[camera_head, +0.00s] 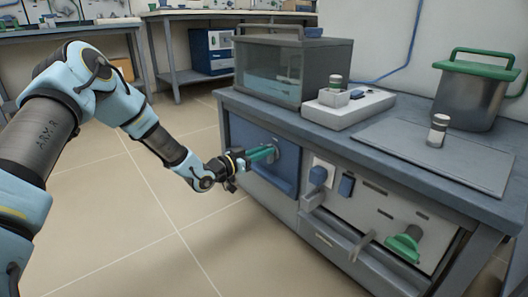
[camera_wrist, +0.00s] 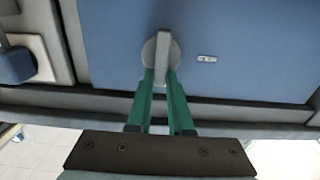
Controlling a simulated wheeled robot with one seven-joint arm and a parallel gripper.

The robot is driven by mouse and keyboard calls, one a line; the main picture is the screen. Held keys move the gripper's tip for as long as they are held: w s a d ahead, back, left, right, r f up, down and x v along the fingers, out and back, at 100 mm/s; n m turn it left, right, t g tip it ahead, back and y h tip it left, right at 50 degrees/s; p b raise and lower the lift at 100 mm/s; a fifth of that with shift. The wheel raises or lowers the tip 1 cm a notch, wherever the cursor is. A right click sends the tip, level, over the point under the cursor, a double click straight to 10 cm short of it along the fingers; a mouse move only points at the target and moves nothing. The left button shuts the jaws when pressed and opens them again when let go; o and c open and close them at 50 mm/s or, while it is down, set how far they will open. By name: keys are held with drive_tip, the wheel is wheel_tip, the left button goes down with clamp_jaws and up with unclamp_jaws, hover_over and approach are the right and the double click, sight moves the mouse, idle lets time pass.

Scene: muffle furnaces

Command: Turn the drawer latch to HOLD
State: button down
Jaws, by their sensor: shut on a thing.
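The drawer latch (camera_head: 277,150) is a grey round knob with a raised bar handle, set on a blue drawer front (camera_head: 240,140). In the wrist view the latch (camera_wrist: 163,38) has its bar running up and down the picture. My gripper (camera_head: 268,153) reaches it from the left with green fingers. In the wrist view my gripper (camera_wrist: 160,78) has one finger on each side of the bar and is shut on it. A small pale label (camera_wrist: 207,58) lies right of the latch there; its lettering is too small to read.
The bench top (camera_head: 330,130) above holds a glass-sided tank (camera_head: 290,70), a white device (camera_head: 349,108) and a green-lidded pot (camera_head: 470,95). The floor at left is clear.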

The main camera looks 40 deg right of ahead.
drive_tip(key=shift+w+f+n+p, duration=0.35)
drive_tip(key=shift+n+p, duration=0.75)
drive_tip(key=shift+n, duration=1.85)
drive_tip(key=shift+w+f+n+p, duration=0.35)
drive_tip(key=shift+n+p, duration=0.7)
drive_tip(key=shift+n, duration=1.95)
drive_tip(key=shift+w+f+n+p, duration=0.35)
drive_tip(key=shift+n+p, duration=0.75)
drive_tip(key=shift+n, duration=1.85)
drive_tip(key=c, duration=0.8)
unclamp_jaws()
